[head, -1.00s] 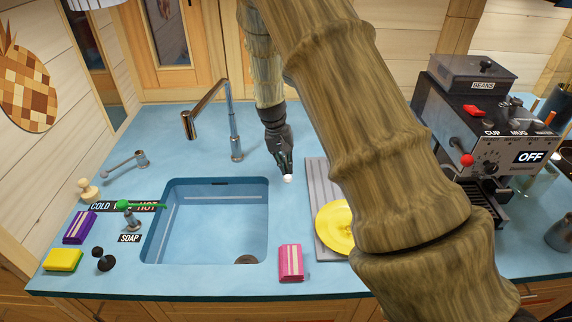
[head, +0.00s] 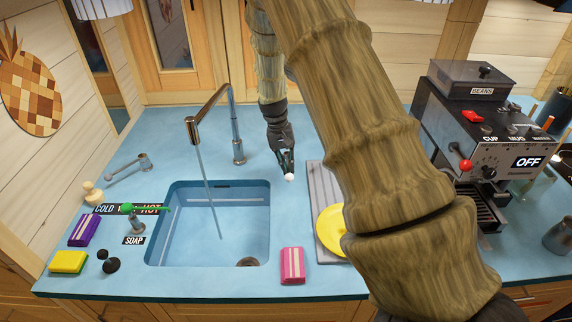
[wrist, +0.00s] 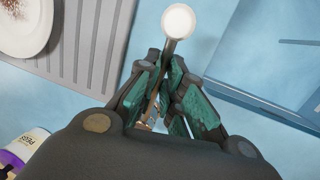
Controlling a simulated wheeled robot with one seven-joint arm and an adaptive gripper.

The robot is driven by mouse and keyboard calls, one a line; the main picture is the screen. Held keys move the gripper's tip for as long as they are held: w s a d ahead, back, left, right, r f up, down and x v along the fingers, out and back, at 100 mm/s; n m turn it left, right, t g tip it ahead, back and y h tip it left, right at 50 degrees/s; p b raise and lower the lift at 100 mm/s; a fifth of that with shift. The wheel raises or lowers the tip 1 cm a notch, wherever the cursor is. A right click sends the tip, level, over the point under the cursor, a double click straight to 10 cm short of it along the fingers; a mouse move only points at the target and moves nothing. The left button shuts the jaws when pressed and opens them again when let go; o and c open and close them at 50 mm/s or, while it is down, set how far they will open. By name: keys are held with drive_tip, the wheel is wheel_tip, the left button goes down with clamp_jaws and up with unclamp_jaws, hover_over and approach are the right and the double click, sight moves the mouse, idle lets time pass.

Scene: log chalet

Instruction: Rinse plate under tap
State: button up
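A yellow plate (head: 330,232) lies on the grey ribbed draining board (head: 323,180), partly hidden by my arm. The wrist view shows a white plate with brown smears (wrist: 25,22) on that board. The tap (head: 210,103) stands behind the sink (head: 207,210), and a thin stream of water (head: 209,190) falls from its spout into the basin. My gripper (head: 286,165) points down right of the tap, behind the sink's right side. A white knob on a dark stem (wrist: 178,20) shows at its fingertips; whether the fingers grip it is unclear.
A pink sponge (head: 292,265) lies right of the sink. A soap dispenser (head: 136,222), purple sponge (head: 84,231) and yellow sponge (head: 68,262) are at left. A coffee machine (head: 490,140) stands at right. A tub (wrist: 25,150) shows in the wrist view.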

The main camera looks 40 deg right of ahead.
drive_tip(key=o, duration=0.4)
drive_tip(key=shift+c, duration=0.2)
drive_tip(key=v, duration=1.2)
